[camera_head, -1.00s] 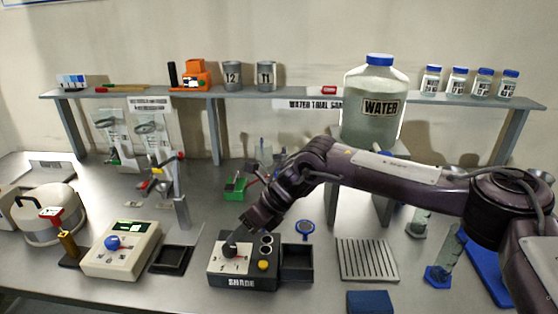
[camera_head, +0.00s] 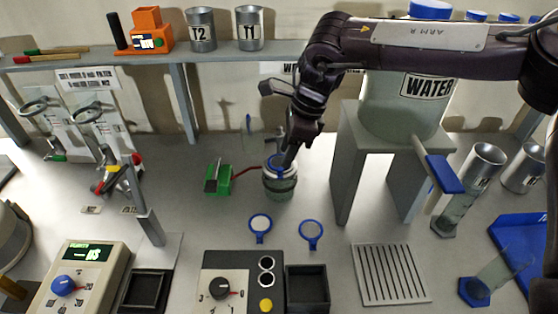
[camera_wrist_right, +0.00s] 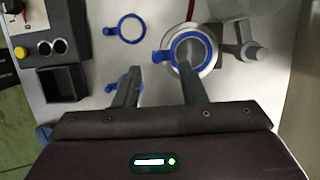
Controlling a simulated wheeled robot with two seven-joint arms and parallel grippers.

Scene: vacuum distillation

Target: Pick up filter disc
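A filter disc with a blue rim (camera_head: 275,163) lies on top of a jar (camera_head: 280,185); its blue tab shows in the wrist view (camera_wrist_right: 160,56). Two more blue-rimmed discs lie flat on the table, the left one (camera_head: 260,225) and the right one (camera_head: 310,232). In the wrist view, one table disc (camera_wrist_right: 132,28) shows fully and the other (camera_wrist_right: 122,84) is partly behind a finger. My right gripper (camera_head: 291,152) is at the jar's top; in the wrist view its fingers (camera_wrist_right: 158,68) are apart and empty, near the tab. My left gripper is out of view.
A green clamp (camera_head: 217,179) with a red hose stands left of the jar. A large water bottle (camera_head: 400,110) stands on a grey stand (camera_head: 350,150) to the right. A control box (camera_head: 228,268) and a slotted plate (camera_head: 390,273) are in front. The shelf (camera_head: 100,62) runs behind.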

